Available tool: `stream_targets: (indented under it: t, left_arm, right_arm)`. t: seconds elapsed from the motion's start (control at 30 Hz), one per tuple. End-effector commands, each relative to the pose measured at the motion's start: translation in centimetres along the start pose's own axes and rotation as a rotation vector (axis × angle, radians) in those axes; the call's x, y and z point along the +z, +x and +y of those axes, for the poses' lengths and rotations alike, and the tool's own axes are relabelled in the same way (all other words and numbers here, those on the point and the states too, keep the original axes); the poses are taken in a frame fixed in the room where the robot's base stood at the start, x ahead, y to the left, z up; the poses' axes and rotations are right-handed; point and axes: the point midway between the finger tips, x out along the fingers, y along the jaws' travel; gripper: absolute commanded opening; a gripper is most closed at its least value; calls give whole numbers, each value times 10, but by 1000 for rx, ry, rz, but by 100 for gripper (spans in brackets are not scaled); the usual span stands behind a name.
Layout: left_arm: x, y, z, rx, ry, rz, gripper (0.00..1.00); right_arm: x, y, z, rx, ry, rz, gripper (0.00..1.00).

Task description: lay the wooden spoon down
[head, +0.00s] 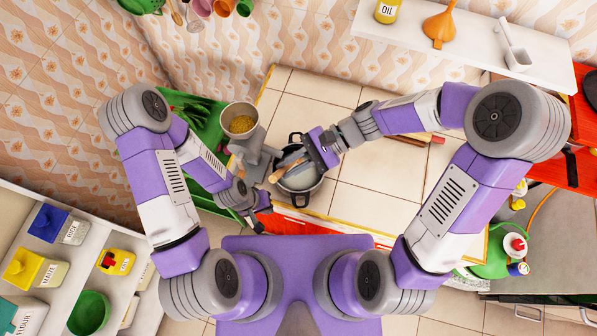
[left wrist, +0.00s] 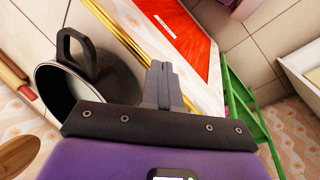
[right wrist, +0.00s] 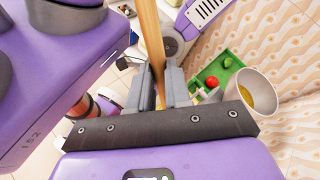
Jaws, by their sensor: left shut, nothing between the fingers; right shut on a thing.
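The wooden spoon (head: 276,177) is held by my right gripper (head: 308,158), above the pot (head: 300,183). In the right wrist view, its pale shaft (right wrist: 151,35) runs up from between the shut fingers (right wrist: 163,88). The dark-handled pot stands on the tiled counter near its front edge and also shows in the left wrist view (left wrist: 85,75). My left gripper (head: 262,218) is shut and empty, to the lower left of the pot. Its closed fingers also show in the left wrist view (left wrist: 164,85). The right gripper partly hides the spoon and pot.
A grey grinder (head: 252,148) with a funnel of yellow grains (head: 240,123) stands left of the pot. A green tray (head: 205,138) is farther left. A red-ended wooden stick (head: 437,139) lies right on the counter. Tiles (head: 370,190) right of the pot are clear.

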Motion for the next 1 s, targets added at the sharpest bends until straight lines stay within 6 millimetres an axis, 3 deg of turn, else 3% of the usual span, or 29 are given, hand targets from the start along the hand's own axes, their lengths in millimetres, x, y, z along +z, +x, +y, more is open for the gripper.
stream_targets:
  t: [0.6, 1.0]
  left_arm:
    - [0, -3, 1, 0, 0, 0, 0]
    - [0, -3, 1, 0, 0, 0, 0]
  right_arm:
    - [59, -29, -30, -1, -5, 1, 0]
    - [64, -32, -32, 0, -1, 0, 0]
